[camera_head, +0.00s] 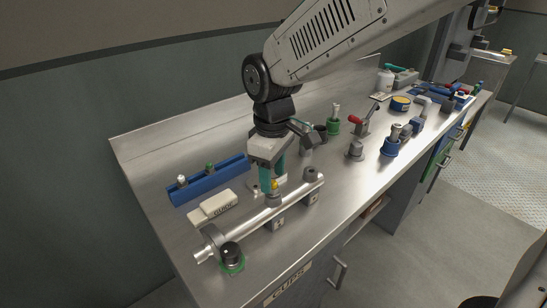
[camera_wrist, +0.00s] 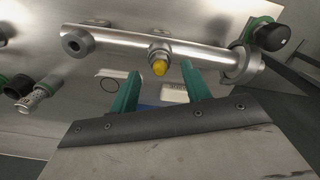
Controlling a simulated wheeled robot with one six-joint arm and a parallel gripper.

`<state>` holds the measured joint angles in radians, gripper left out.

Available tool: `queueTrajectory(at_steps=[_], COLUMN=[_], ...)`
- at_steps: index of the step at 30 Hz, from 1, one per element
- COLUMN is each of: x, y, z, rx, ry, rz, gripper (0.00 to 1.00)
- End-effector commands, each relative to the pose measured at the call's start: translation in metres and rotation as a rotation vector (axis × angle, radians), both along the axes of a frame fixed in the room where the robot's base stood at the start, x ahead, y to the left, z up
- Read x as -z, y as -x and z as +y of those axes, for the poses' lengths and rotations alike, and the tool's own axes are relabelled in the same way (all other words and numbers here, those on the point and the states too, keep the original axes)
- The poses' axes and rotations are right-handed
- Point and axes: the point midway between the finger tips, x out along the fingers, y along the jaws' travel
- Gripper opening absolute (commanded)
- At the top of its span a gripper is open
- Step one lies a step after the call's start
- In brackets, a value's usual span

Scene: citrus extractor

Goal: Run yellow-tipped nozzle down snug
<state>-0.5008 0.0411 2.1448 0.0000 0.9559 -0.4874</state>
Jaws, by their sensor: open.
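The yellow-tipped nozzle (camera_head: 275,184) stands upright on the silver pipe (camera_head: 247,225), at a port near its middle. In the wrist view its yellow tip (camera_wrist: 159,68) sits above a metal collar on the pipe (camera_wrist: 112,39). My gripper (camera_head: 270,180) points down over the nozzle, its green fingers apart. In the wrist view my gripper (camera_wrist: 161,72) shows a finger on each side of the yellow tip, with visible gaps. How far the nozzle's thread is seated cannot be told.
A blue rack (camera_head: 222,180) with white- and green-tipped nozzles and a pale labelled block (camera_head: 213,207) lie left of the pipe. A black knob (camera_head: 232,251) on a green base stands near the pipe's near end. Several fittings, including a red-handled lever (camera_head: 357,120), stand to the right.

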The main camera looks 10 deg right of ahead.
Motion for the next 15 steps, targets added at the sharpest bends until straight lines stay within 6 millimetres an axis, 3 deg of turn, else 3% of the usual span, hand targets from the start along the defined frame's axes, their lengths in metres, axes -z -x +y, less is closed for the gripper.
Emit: queueTrajectory(at_steps=[6,15], x=[0.024,0.029], y=[0.0,0.0], z=[0.0,0.0], rx=[0.001,0.001], ry=[0.001,0.0], rz=[0.001,0.0], gripper=[0.47,0.47])
